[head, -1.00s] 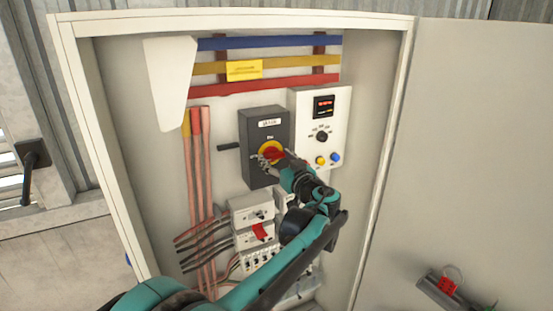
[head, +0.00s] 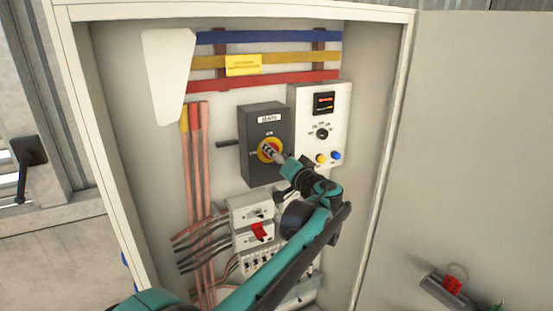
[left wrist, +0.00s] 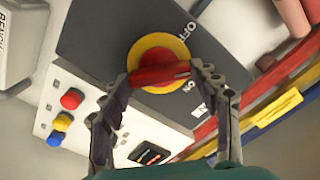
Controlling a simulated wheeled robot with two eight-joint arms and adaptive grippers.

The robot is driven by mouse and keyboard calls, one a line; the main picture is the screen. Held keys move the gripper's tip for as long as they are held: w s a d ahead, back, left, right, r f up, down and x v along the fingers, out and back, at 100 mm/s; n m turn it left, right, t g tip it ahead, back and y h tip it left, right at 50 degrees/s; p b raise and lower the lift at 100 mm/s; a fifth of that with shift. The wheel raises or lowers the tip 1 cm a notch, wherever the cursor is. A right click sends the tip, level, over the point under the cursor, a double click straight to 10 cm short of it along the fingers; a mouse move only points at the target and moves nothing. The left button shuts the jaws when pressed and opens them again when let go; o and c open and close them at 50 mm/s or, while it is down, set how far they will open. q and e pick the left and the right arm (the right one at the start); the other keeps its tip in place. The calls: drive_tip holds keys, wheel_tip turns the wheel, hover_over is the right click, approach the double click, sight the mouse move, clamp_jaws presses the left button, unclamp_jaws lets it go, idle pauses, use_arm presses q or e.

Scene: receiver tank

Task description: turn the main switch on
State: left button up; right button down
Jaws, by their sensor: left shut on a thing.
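The main switch is a dark grey box (head: 262,178) with a round yellow plate (left wrist: 157,44) and a red handle (left wrist: 160,75). In the left wrist view the handle lies across the plate, one end pointing between the OFF and ON marks. My left gripper (head: 270,152) reaches the switch from the lower right in the head view. In the left wrist view its two fingers (left wrist: 160,80) are closed on the handle's two ends. In the head view the fingers mostly hide the handle. My right gripper is in neither view.
A white panel (head: 337,105) with a display, knob and buttons is right of the switch. Below are breakers (head: 250,213) with a red toggle (head: 259,231). Coloured busbars (head: 265,38) run above. The cabinet door (head: 470,150) stands open at the right.

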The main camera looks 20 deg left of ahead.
use_arm(q)
drive_tip(key=shift+f+m+b, duration=0.15)
drive_tip(key=shift+m+b, duration=0.95)
drive_tip(key=shift+m, duration=3.8)
drive_tip(key=o, duration=1.2)
drive_tip(key=shift+c, duration=0.2)
drive_tip(key=shift+d, duration=0.1)
drive_tip(key=v, duration=1.2)
